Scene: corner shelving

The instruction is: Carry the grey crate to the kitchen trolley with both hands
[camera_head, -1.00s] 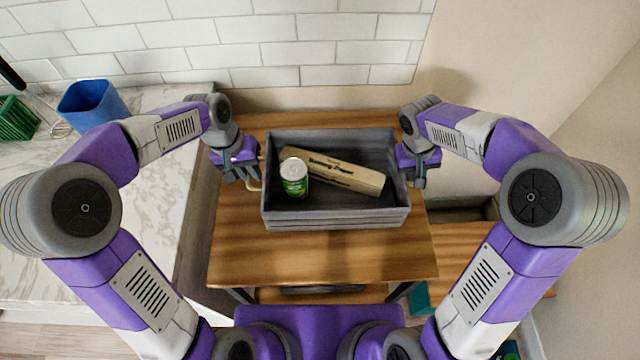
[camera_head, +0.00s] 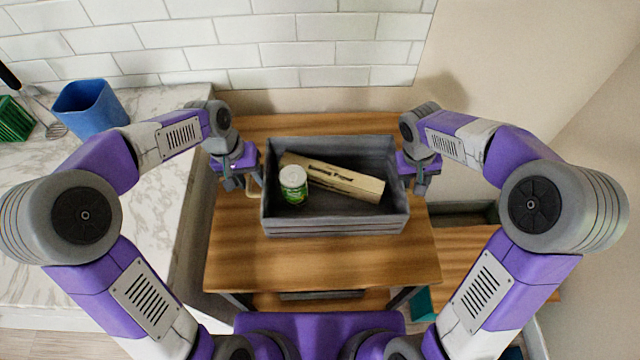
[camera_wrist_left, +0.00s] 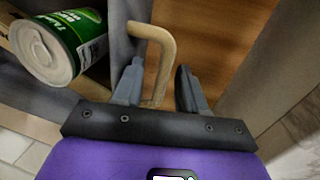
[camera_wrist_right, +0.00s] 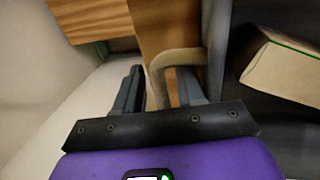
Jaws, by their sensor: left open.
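The grey crate (camera_head: 335,228) sits on a wooden top (camera_head: 320,262) that looks like the kitchen trolley's. It holds a green-labelled can (camera_head: 293,185) and a long cardboard box (camera_head: 345,183). My left gripper (camera_head: 240,182) is open at the crate's left end. In the left wrist view, the tan handle (camera_wrist_left: 168,50) runs between its spread fingers (camera_wrist_left: 158,88). My right gripper (camera_head: 416,183) is at the right end. In the right wrist view, its fingers (camera_wrist_right: 160,88) stand apart, with the right handle (camera_wrist_right: 170,62) between them and clear of the left finger.
A marble counter (camera_head: 140,210) with a blue cup (camera_head: 90,110) and a green rack (camera_head: 14,120) is at the left. A tiled wall (camera_head: 270,50) stands behind. Another, lower wooden surface (camera_head: 470,255) is at the right. Bare wood lies in front of the crate.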

